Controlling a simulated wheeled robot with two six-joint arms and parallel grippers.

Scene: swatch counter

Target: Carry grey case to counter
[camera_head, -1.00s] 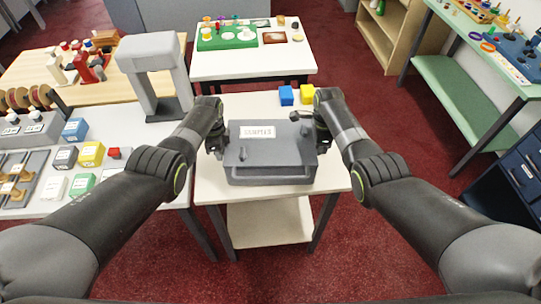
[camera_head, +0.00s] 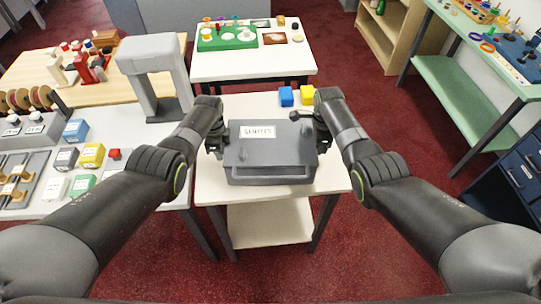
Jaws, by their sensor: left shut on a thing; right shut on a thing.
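The grey case (camera_head: 268,157) has a white label on its top and a handle along its near side. It is level over the small white table in the middle; I cannot tell whether it touches the top. My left gripper (camera_head: 218,146) is shut on the left side of the case. My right gripper (camera_head: 318,140) is shut on its right side. The fingertips are partly hidden against the case. Which surface is the counter is not marked in the view.
A grey arch (camera_head: 155,70) and several coloured boxes stand on the left table. A farther white table (camera_head: 240,66) holds a green tray. Red floor is open at right.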

